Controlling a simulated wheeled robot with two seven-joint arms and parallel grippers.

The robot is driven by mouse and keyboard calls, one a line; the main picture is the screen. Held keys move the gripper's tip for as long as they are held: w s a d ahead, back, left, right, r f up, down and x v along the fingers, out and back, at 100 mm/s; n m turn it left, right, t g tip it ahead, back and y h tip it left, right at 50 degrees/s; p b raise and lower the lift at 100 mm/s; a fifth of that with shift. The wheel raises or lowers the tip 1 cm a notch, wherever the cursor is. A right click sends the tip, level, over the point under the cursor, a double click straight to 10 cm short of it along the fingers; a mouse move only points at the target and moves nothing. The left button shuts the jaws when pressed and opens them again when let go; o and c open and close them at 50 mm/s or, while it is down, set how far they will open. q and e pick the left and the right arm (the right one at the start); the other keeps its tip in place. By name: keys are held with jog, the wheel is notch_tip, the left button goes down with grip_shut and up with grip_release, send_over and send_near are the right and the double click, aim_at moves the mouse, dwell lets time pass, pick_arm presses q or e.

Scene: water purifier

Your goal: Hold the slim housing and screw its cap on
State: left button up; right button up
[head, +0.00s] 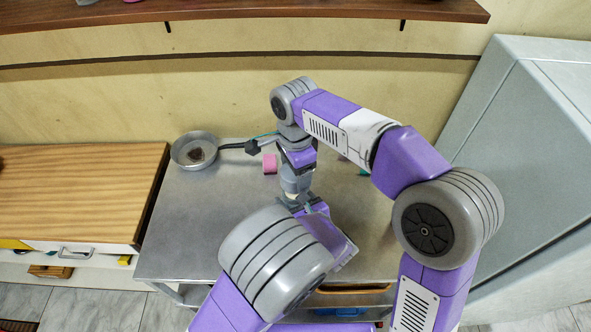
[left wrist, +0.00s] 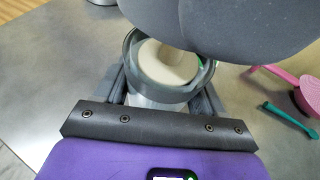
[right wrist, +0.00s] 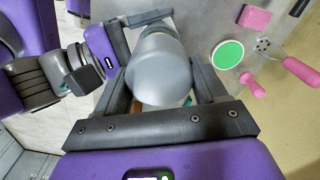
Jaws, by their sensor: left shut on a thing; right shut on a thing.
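The slim housing (head: 294,182) stands upright on the table side nearest me, pale grey. My left gripper (head: 302,203) is shut around it from the front. In the left wrist view the housing's grey rim (left wrist: 181,96) surrounds a cream core, between the left fingers. My right gripper (head: 298,158) comes down from above, directly over the housing. In the right wrist view it is shut on a smooth, rounded grey piece, apparently the cap (right wrist: 160,70). A large dark grey shape hides part of the rim in the left wrist view. Whether cap and rim touch is unclear.
A metal pan (head: 196,150) stands at the table's back left. A pink block (head: 269,163) lies behind the housing; a green disc (right wrist: 228,54) and pink-handled utensils (right wrist: 285,60) lie beyond. A grey cabinet (head: 530,130) bounds the right. The table's left part is clear.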

jog(key=shift+f, duration=0.85)
jog(key=shift+f, duration=0.55)
jog(key=m, duration=0.4)
jog(key=shift+s+m, duration=0.1)
jog(key=shift+m, duration=0.3)
jog(key=m, duration=0.3)
jog(key=shift+m, duration=0.4)
jog(key=m, duration=0.4)
jog(key=shift+s+a, duration=0.1)
jog(key=shift+s, duration=0.05)
jog(key=m, duration=0.4)
